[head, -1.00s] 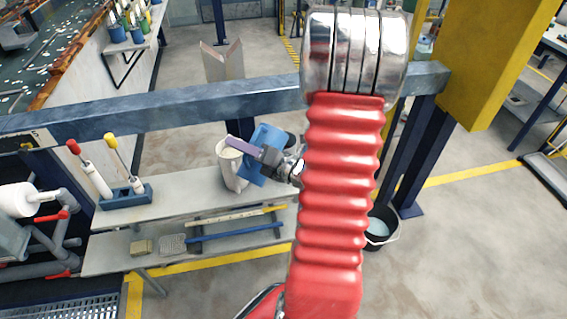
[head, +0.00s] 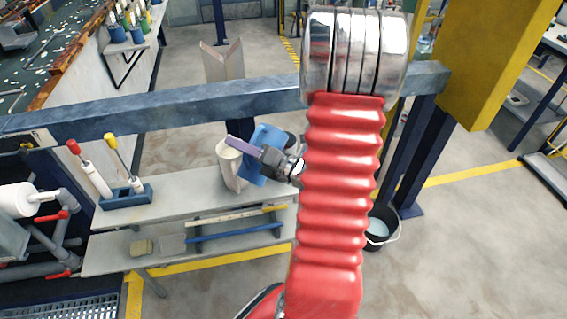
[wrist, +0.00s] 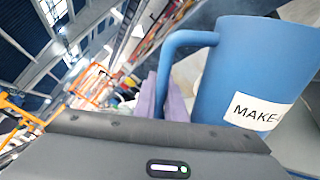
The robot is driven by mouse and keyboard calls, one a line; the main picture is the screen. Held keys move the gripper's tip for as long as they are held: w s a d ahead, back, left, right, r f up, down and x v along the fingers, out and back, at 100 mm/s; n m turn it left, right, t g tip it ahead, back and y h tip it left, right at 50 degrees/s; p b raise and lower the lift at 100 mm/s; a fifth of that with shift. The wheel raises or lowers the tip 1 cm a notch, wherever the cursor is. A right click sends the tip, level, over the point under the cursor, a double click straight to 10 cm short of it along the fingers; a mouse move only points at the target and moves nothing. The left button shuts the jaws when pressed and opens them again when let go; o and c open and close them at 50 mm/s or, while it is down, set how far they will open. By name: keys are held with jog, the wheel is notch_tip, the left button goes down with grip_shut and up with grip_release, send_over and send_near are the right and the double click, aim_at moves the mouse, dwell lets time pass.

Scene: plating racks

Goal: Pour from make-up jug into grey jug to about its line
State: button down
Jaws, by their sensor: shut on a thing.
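The blue make-up jug (head: 268,140) is held tilted over the shelf. In the wrist view the make-up jug (wrist: 255,65) fills the right side, its handle and part of a white label showing. My gripper (head: 240,147) is shut on its handle, with purple finger pads at the handle in the wrist view (wrist: 165,100). The grey jug (head: 231,172), pale in colour, stands upright on the upper shelf, just left of and below the make-up jug. My finger hides part of its mouth. Its line, the liquid level and any stream cannot be made out.
A blue holder (head: 126,197) with red- and yellow-topped tools stands left on the shelf (head: 175,200). A steel beam (head: 180,108) crosses behind the jugs. A black bucket (head: 379,230) stands on the floor at right. The lower shelf holds rods and two small blocks.

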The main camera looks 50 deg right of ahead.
jog(key=shift+r, duration=0.2)
jog(key=shift+d+r+m, duration=0.3)
jog(key=shift+r+m, duration=0.1)
jog(key=shift+r, duration=0.1)
dwell(1.1)
jog(key=shift+w+d+r+m, duration=0.1)
jog(key=shift+d+r+m, duration=0.15)
jog(key=shift+r+m, duration=0.15)
jog(key=shift+d+r, duration=0.1)
dwell(1.1)
